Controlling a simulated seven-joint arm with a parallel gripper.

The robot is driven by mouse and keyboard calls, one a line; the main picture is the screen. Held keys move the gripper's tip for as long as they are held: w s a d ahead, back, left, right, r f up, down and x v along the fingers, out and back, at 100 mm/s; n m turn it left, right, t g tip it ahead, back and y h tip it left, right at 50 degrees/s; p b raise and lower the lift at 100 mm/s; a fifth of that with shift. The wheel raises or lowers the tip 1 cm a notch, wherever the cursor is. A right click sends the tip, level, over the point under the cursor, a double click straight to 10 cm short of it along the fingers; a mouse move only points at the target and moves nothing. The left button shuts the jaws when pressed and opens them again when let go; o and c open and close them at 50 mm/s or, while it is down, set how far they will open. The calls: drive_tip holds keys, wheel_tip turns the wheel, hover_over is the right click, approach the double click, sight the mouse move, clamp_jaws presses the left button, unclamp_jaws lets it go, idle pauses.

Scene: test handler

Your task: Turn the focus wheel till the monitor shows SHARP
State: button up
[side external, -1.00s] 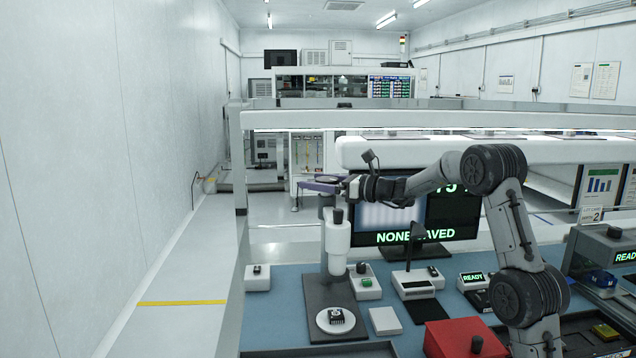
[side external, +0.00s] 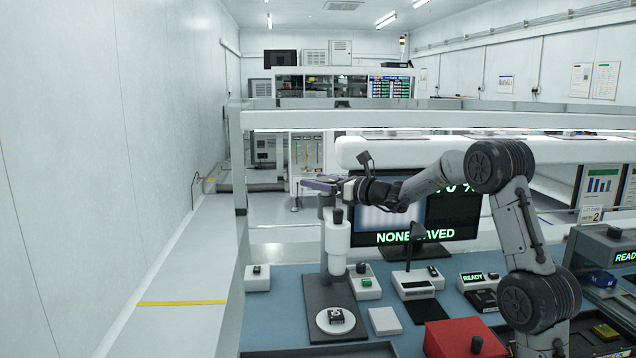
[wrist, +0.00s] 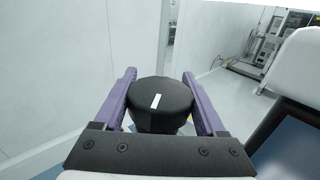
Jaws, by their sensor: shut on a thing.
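The focus wheel (wrist: 172,92) is a dark round knob with a white mark tilted slightly to the right. In the wrist view it sits between the purple fingers of my gripper (wrist: 160,88), which is shut on it. In the side view my gripper (side external: 322,185) is at the top of the white microscope (side external: 338,238), and the wheel cannot be made out there. The monitor (side external: 440,220) shows "NONE SAVED" in green, partly covered, with a pale picture at left. Its upper green text ends in a percent sign and is partly hidden by my arm. No SHARP is readable.
A small dark part sits on the round white stage (side external: 323,325) below the microscope. Small boxes, a dark lamp-like stand (side external: 417,262) and a red box (side external: 455,338) stand on the blue bench (side external: 268,318).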

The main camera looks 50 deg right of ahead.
drive_tip(key=shift+d+m+g+h, duration=0.2)
drive_tip(key=shift+m+h, duration=0.6)
drive_tip(key=shift+h, duration=0.45)
drive_tip(key=shift+d+m+g+h, duration=0.15)
drive_tip(key=shift+m+h, duration=0.65)
drive_tip(key=shift+h, duration=0.45)
drive_tip(key=shift+s+f+h, duration=0.1)
drive_tip(key=shift+h, duration=0.2)
drive_tip(key=o, duration=1.3)
drive_tip(key=v, duration=1.3)
drive_tip(key=shift+s, duration=0.4)
